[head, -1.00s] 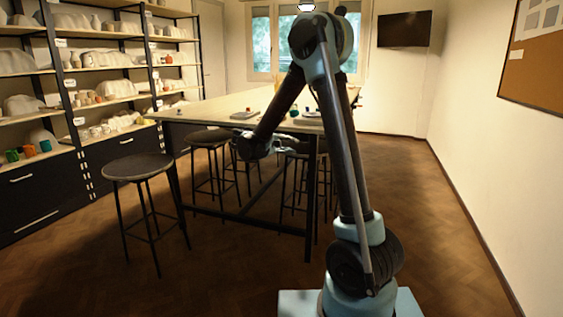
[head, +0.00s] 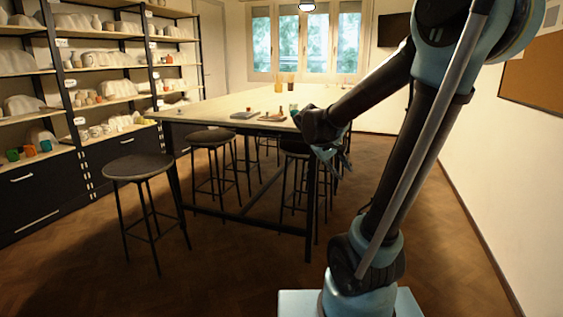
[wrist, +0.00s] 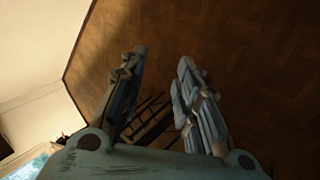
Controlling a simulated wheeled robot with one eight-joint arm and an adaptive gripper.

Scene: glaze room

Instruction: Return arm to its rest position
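My arm rises from its base at the lower right of the head view and bends at the top right. Its forearm slants down to the left. My gripper (head: 330,158) hangs at the near right corner of the long table (head: 215,106), in front of the stools there. In the wrist view, my gripper (wrist: 155,95) has its two fingers spread apart. Between them I see only floor and dark stool legs, so it holds nothing.
Several dark stools stand around the table, the nearest stool (head: 139,167) at its left front. Shelves (head: 100,60) of pottery line the left wall. The wooden floor (head: 230,275) in front is clear.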

